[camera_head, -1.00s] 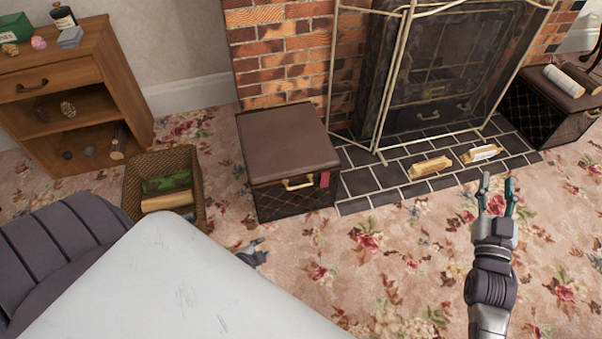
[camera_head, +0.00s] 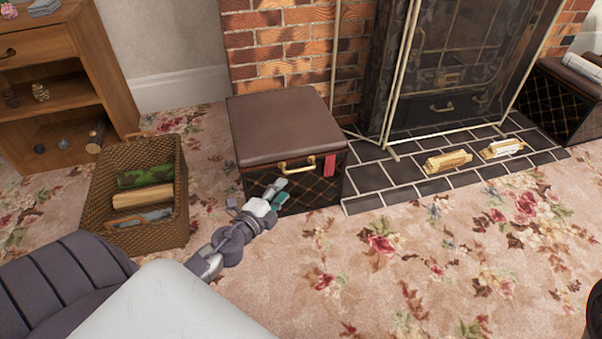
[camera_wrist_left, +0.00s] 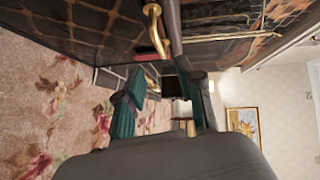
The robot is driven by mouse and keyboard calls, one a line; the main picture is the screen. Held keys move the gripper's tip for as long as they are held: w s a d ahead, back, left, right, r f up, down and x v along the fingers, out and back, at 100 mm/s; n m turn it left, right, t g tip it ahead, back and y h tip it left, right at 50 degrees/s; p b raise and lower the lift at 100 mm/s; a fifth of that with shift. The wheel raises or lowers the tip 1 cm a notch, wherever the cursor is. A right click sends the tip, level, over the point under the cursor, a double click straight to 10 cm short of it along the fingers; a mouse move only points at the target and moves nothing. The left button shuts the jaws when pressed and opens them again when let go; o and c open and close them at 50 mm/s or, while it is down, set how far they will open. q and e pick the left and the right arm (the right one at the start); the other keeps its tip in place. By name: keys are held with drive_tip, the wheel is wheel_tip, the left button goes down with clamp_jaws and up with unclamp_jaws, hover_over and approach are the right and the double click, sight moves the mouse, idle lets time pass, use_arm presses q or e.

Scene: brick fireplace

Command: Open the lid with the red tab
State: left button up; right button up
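A box (camera_head: 320,190) with a brown padded lid (camera_head: 283,125) stands on the carpet, left of the hearth. The lid lies flat and closed. A brass handle (camera_head: 297,166) and a red tab (camera_head: 329,166) are on its front. My left gripper (camera_head: 277,190) is in front of the box, just below and left of the handle. In the left wrist view its fingers (camera_wrist_left: 160,75) are apart and empty. The handle (camera_wrist_left: 155,28) shows there beside the tip of one finger; whether they touch is unclear. My right gripper is out of view.
A wicker basket (camera_head: 180,225) with logs stands left of the box. A wooden shelf unit (camera_head: 60,60) is behind it. Carpet in front is clear.

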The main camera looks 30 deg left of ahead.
sight(301, 170)
use_arm(q)
drive_tip(key=w, duration=0.3)
drive_tip(key=w+f+b, duration=0.1)
drive_tip(key=w, duration=0.3)
drive_tip(key=w+a, duration=0.1)
drive_tip(key=w, duration=0.3)
drive_tip(key=shift+w+f+b, duration=0.2)
drive_tip(key=shift+f+b, duration=0.1)
drive_tip(key=shift+f, duration=0.05)
drive_tip(key=shift+c, duration=0.3)
drive_tip(key=shift+d, duration=0.1)
clamp_jaws()
